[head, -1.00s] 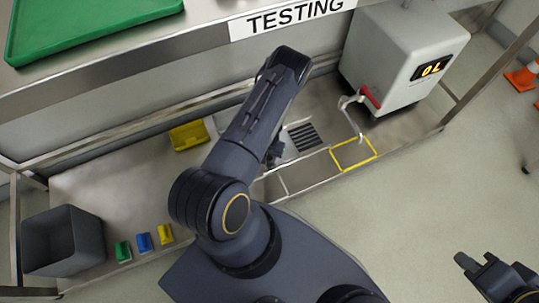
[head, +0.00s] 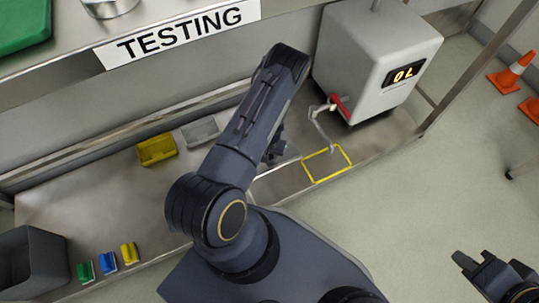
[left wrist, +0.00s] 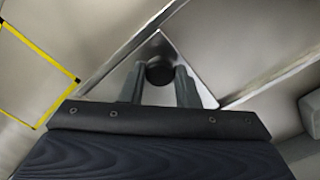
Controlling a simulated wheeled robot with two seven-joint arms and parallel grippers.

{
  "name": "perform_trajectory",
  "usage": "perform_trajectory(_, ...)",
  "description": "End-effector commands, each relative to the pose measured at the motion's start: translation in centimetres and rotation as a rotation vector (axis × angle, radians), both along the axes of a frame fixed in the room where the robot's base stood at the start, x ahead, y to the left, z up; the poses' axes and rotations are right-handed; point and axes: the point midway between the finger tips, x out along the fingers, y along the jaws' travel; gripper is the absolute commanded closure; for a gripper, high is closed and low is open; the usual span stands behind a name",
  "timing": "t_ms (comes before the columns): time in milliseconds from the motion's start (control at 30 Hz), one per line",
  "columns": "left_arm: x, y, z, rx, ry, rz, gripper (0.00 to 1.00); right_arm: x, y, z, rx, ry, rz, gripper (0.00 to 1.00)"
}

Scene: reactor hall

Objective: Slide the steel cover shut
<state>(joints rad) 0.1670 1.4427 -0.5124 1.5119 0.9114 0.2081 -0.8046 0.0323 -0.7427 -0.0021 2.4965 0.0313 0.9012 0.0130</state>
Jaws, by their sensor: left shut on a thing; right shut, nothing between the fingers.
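In the left wrist view the steel cover (left wrist: 162,47) is a shiny plate, partly hidden by my gripper, with a round dark knob (left wrist: 159,74) on it. My left gripper (left wrist: 160,85) is shut on this knob, one finger on each side. In the head view the left gripper (head: 273,152) is low over the bench's lower shelf, mostly hidden behind my forearm. The cover and what lies under it cannot be made out there. My right gripper (head: 472,262) is shut and empty at the bottom right, over the floor.
A grey box with a display (head: 375,60) and a red-handled tap (head: 337,101) stands right of my left gripper, with a yellow outline (head: 327,178) before it. Yellow (head: 156,149) and grey (head: 200,132) trays, several coloured blocks (head: 107,261) and a grey bin (head: 34,263) are left.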

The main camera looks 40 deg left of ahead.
Motion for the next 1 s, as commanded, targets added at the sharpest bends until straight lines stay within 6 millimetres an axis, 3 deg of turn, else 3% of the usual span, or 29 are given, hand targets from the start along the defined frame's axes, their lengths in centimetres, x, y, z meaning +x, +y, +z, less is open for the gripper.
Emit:
perform_trajectory(100,0.6,-0.3,0.1,-0.002,-0.012,-0.002,1.0,0.0,0.0,0.0,0.0,0.0,0.0,1.0)
perform_trajectory(133,0.6,-0.3,0.1,-0.003,-0.013,-0.002,0.68,0.0,0.0,0.0,0.0,0.0,0.0,1.0)
perform_trajectory(267,0.6,-0.2,0.1,-0.003,-0.011,-0.002,0.51,0.0,0.0,0.0,0.0,0.0,0.0,1.0)
perform_trajectory(567,0.4,-0.1,0.3,-0.002,-0.008,-0.001,0.5,0.0,0.0,0.1,0.0,0.0,0.0,1.0)
perform_trajectory(1000,0.5,-0.2,6.9,-0.002,-0.01,-0.003,0.5,0.0,0.0,3.1,0.0,0.0,0.0,1.0)
